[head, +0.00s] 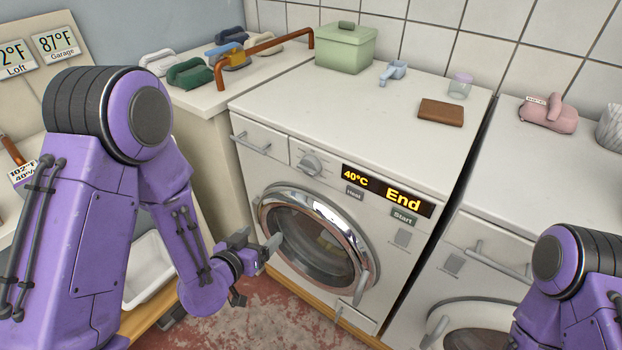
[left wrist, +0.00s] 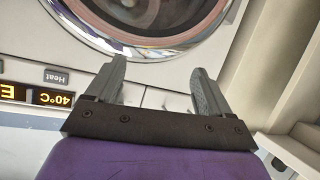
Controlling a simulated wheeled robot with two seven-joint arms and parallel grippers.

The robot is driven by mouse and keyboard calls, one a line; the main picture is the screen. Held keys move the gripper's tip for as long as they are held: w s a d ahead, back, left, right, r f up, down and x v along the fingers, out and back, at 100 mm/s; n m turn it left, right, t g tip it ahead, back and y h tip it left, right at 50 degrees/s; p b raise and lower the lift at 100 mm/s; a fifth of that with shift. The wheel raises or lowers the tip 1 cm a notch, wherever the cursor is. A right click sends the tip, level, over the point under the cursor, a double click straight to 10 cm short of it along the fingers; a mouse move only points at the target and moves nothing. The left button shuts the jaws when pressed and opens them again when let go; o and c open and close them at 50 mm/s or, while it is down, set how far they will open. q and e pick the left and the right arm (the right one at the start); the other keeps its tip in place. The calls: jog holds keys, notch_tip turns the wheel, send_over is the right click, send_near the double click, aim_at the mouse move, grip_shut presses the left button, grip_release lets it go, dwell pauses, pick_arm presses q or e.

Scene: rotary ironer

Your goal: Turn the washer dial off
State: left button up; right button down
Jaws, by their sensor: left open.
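The washer (head: 285,172) stands in the middle of the head view, with a round glass door (head: 318,240) in a chrome ring. Its dial (head: 310,163) is a grey knob on the front panel, left of a display (head: 388,190) that reads "40°C" and "End". My left gripper (head: 262,246) is open and empty in front of the washer, below the dial and near the door's left edge. In the left wrist view the open fingers (left wrist: 157,88) point at the washer front, with the door ring (left wrist: 150,48) beyond them. My right gripper is out of view.
Heat (head: 355,193) and Start (head: 403,217) buttons sit by the display. A green box (head: 344,50), a blue scoop (head: 392,72), a jar (head: 460,86) and a brown wallet-like block (head: 441,112) are on top. A second machine (head: 490,240) stands at the right.

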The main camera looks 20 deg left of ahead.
aim_at(308, 166)
pick_arm(q)
jog(key=w+d+r+m+t+h+b, duration=0.1)
jog(key=w+d+r+m+t+h, duration=0.1)
jog(key=r, duration=0.4)
jog(key=w+d+r+m+t+h, duration=0.2)
jog(key=r, duration=0.3)
jog(key=p+x, duration=0.1)
jog(key=x, duration=0.3)
jog(key=p+x, duration=0.1)
jog(key=x, duration=0.4)
jog(key=shift+r, duration=0.25)
jog(key=shift+w+d+f, duration=0.1)
jog(key=shift+w+d, duration=0.1)
jog(key=shift+w, duration=0.3)
jog(key=c, duration=1)
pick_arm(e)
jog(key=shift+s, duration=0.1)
